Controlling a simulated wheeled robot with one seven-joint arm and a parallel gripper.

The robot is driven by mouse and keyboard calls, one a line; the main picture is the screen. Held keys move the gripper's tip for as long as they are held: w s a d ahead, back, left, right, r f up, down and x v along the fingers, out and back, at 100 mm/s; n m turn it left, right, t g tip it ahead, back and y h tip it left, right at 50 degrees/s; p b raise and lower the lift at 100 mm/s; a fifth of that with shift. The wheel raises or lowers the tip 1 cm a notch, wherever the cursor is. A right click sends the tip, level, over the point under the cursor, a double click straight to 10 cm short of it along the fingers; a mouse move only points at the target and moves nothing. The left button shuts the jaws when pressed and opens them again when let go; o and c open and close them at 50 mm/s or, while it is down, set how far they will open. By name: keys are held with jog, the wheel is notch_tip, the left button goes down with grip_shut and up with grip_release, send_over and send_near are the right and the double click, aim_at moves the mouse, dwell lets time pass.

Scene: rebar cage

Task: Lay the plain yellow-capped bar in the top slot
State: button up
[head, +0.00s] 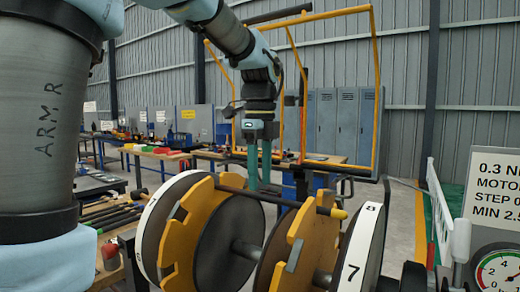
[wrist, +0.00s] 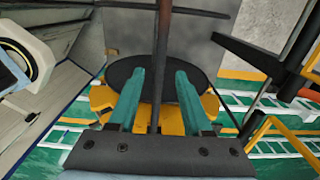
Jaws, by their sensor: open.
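The dark bar with a yellow cap (head: 338,213) lies across the tops of two yellow notched discs, the left disc (head: 190,235) and the right disc (head: 300,245). It appears to sit in an upper notch of each, though the exact seating is hard to tell. My gripper (head: 259,185) is open over the bar's middle, teal fingers pointing down. In the wrist view the bar (wrist: 163,50) runs lengthwise between the two spread fingers (wrist: 158,75), with a gap on each side. Part of a yellow disc (wrist: 103,97) shows behind the fingers.
White-rimmed wheels (head: 362,245) flank the discs. Several dark bars (head: 120,215) lie on a rack at the left. A yellow tube frame (head: 375,90) stands behind my arm. A gauge (head: 497,270) and sign are at the right.

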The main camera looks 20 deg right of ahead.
notch_tip(320, 180, up, 10)
jog(key=shift+f+b, duration=0.2)
jog(key=shift+b, duration=0.1)
dwell(0.3)
